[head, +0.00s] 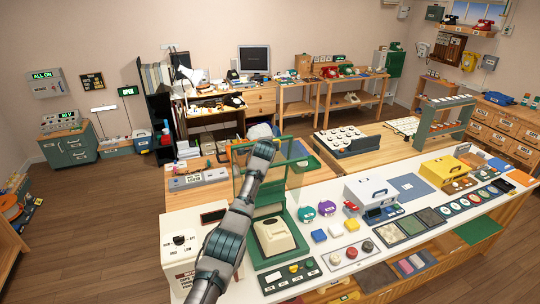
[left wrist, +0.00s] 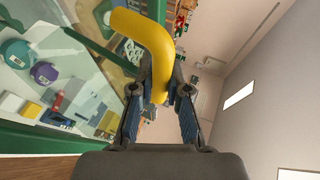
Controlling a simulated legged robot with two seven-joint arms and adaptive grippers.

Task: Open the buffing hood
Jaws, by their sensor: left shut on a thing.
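The buffing hood (head: 270,199) stands on the white counter, a green frame with clear panes. Its clear front stands raised above a cream phone shell (head: 275,237) in the green base. My left gripper (head: 266,148) is at the upper part of the frame, with my arm covering much of the hood's left side. In the left wrist view my left gripper (left wrist: 158,95) is shut on a thick yellow handle (left wrist: 150,37), with a green-edged clear pane (left wrist: 75,55) beside it at left. The gripped spot is hidden in the head view. My right gripper is not in view.
A control panel with buttons (head: 291,275) lies in front of the hood. A purple round pot (head: 326,208), a white case (head: 370,191) and colored blocks stand to its right. A white box (head: 183,246) is at left. Wooden benches stand behind; the floor at left is clear.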

